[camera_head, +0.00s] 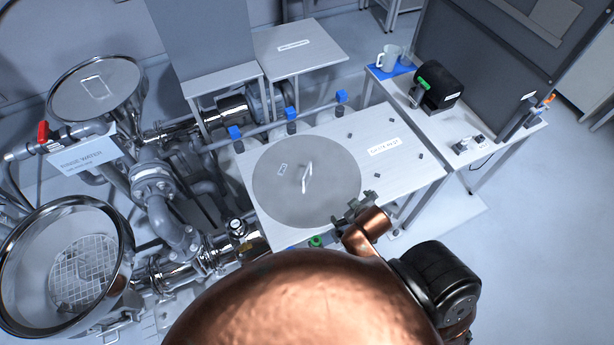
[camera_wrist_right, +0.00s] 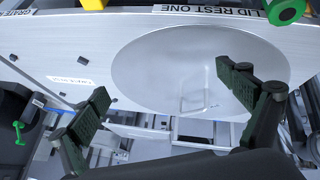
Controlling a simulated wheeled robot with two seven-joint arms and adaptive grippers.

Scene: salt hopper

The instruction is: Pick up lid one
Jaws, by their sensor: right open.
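A large flat grey disc-shaped lid (camera_head: 280,200) with an upright handle (camera_head: 307,178) lies on the light table. Its small tag is unreadable. The lid also shows in the right wrist view (camera_wrist_right: 150,60), beside a label reading LID REST ONE (camera_wrist_right: 210,9). A second round lid (camera_head: 75,100) with a handle covers the hopper at upper left. My right gripper (camera_head: 354,207) is open and empty near the lid's front right edge; in the wrist view its two dark fingers (camera_wrist_right: 162,84) stand wide apart, one overlapping the lid. My left gripper is out of view.
An open hopper (camera_head: 125,255) with a grate inside stands at lower left among steel pipes. Blue-handled valves (camera_head: 291,114) line the table's back edge. The table's right part (camera_head: 415,165) is mostly bare. A side table holds a mug (camera_head: 387,58) and a black device (camera_head: 440,82).

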